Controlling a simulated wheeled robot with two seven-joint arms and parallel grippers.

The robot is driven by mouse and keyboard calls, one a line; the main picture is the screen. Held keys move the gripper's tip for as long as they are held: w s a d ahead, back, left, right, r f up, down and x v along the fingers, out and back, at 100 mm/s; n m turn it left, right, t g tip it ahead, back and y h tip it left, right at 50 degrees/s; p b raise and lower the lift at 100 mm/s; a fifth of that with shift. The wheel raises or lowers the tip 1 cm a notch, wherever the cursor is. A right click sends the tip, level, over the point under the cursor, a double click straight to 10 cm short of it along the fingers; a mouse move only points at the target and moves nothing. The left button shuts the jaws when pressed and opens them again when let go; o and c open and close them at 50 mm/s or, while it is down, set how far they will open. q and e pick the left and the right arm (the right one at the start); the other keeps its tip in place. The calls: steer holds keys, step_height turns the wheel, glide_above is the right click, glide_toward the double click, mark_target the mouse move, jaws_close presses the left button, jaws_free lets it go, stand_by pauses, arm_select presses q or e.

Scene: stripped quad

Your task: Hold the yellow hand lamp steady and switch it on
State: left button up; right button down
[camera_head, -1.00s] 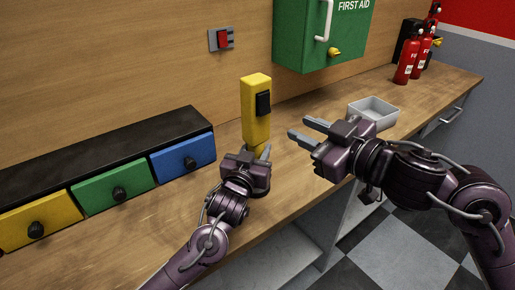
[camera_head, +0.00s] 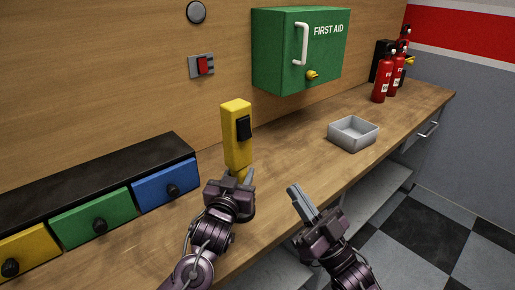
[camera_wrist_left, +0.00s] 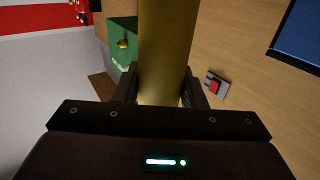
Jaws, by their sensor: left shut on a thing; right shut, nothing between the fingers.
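The yellow hand lamp (camera_head: 236,138) stands upright in the head view, with a black switch (camera_head: 244,127) on its upper right face. My left gripper (camera_head: 240,178) is shut on the lamp's lower end, above the bench. In the left wrist view the lamp's yellow body (camera_wrist_left: 164,50) rises from between the fingers. Whether the lamp is lit cannot be told. My right gripper (camera_head: 300,196) is shut and empty, to the right of the lamp and lower in the picture, apart from it.
Blue (camera_head: 166,187), green (camera_head: 93,219) and yellow (camera_head: 28,249) drawers line the bench at left. A grey tray (camera_head: 353,143) sits on the bench (camera_head: 290,150). A green first aid box (camera_head: 300,50) and a red wall switch (camera_head: 203,65) are behind. Red extinguishers (camera_head: 381,85) stand far right.

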mark_target(247, 133)
steer(key=shift+r, duration=0.1)
steer(key=shift+w+a+f+x, duration=0.25)
steer(key=shift+f+x, duration=0.15)
steer(key=shift+x, duration=1.75)
steer(key=shift+w+a+f+x, duration=0.2)
steer(key=shift+f+x, duration=0.15)
steer(key=shift+x, duration=1.75)
steer(key=shift+w+a+f+x, duration=0.15)
steer(key=shift+w+f+x, duration=0.2)
steer(key=shift+x, duration=1.8)
steer(key=shift+f, duration=0.1)
